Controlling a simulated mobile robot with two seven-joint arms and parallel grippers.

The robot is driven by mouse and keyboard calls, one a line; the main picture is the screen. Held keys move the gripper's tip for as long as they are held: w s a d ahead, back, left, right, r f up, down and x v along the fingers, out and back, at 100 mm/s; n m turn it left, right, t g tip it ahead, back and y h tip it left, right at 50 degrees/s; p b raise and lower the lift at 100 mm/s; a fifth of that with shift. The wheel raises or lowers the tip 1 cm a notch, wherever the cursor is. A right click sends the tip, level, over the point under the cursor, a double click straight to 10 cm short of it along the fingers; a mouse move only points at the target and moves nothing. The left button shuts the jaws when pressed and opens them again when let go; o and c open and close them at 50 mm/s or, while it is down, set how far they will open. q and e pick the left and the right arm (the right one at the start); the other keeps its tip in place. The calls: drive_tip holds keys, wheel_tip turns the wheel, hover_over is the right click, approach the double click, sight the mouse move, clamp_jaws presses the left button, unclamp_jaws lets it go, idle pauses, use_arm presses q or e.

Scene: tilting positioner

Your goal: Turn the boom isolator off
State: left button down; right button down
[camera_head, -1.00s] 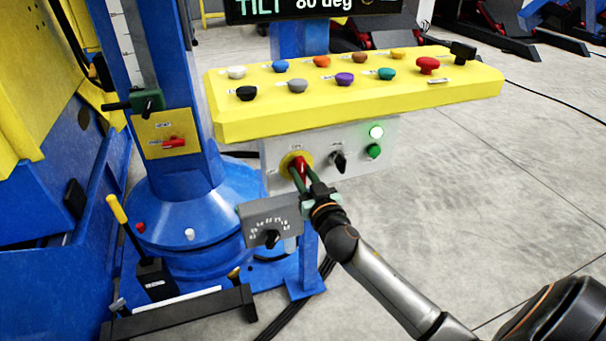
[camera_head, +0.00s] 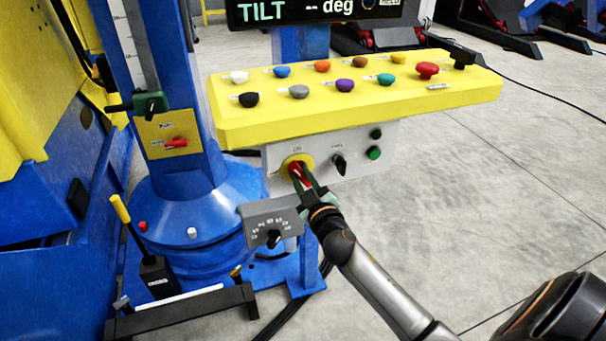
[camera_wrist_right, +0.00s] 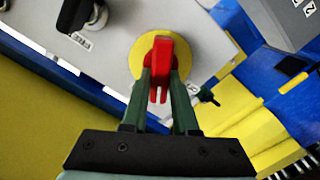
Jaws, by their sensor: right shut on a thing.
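A red rotary handle (camera_head: 298,171) sits on a round yellow plate (camera_head: 287,163) on the grey panel under the yellow console. My right gripper (camera_head: 303,177) is shut on this handle. In the right wrist view the red handle (camera_wrist_right: 161,58) stands between the two green fingers of the gripper (camera_wrist_right: 162,82), in front of the yellow disc (camera_wrist_right: 206,59). The label by it is too small to read. Another red handle (camera_head: 176,142) sits on a yellow plate on the blue column, with nothing touching it. My left gripper is not in view.
Beside the held handle are a black knob (camera_head: 339,164), a dark lamp (camera_head: 376,134) and a green button (camera_head: 374,153). A grey dial box (camera_head: 262,222) sits just below. Coloured buttons cover the yellow console (camera_head: 440,97) above. Open floor (camera_head: 480,190) lies to the right.

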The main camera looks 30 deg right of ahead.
drive_tip(key=shift+n, duration=1)
drive_tip(key=n+p, duration=0.1)
drive_tip(key=n, duration=0.3)
drive_tip(key=shift+a+f+n, duration=0.1)
drive_tip(key=shift+a+n, duration=0.05)
drive_tip(key=shift+n, duration=0.15)
drive_tip(key=n+p, duration=0.1)
drive_tip(key=n, duration=0.3)
drive_tip(key=shift+f, duration=0.15)
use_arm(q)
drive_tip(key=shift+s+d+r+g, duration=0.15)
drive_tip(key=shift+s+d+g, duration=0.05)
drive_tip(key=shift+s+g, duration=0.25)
use_arm(e)
drive_tip(key=shift+n, duration=0.3)
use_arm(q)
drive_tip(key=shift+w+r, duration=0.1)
use_arm(e)
drive_tip(key=c, duration=0.8)
unclamp_jaws()
drive_tip(key=shift+c, duration=0.2)
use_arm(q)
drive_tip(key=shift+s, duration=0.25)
use_arm(e)
drive_tip(key=shift+o, duration=0.8)
